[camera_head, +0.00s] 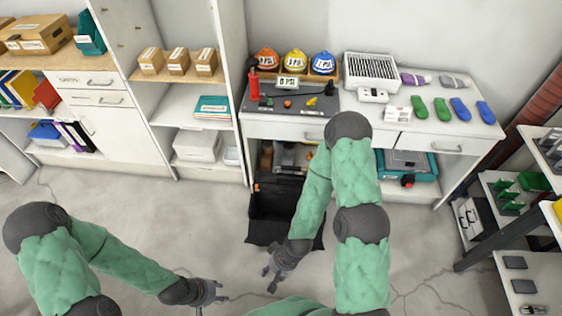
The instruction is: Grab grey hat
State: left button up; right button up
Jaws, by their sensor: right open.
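I see no hat that is clearly grey. An orange cap (267,59), a yellow cap (295,61) and a blue cap (323,63) stand in a row at the back left of the white workbench (285,129). My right gripper (273,281) is open and empty, low over the floor in front of the bench, well short of the caps. My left gripper (222,292) hangs low over the floor to its left, with nothing seen in it. Its jaw opening is too small to judge. My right arm hides part of the bench front.
A black open bin (257,225) stands on the floor before the bench. Shelving (205,145) is at left, and a dark-framed rack (480,250) at right.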

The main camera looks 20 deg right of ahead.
aim_at(447, 82)
jog(key=i+l+z, duration=0.1)
jog(key=z, duration=0.8)
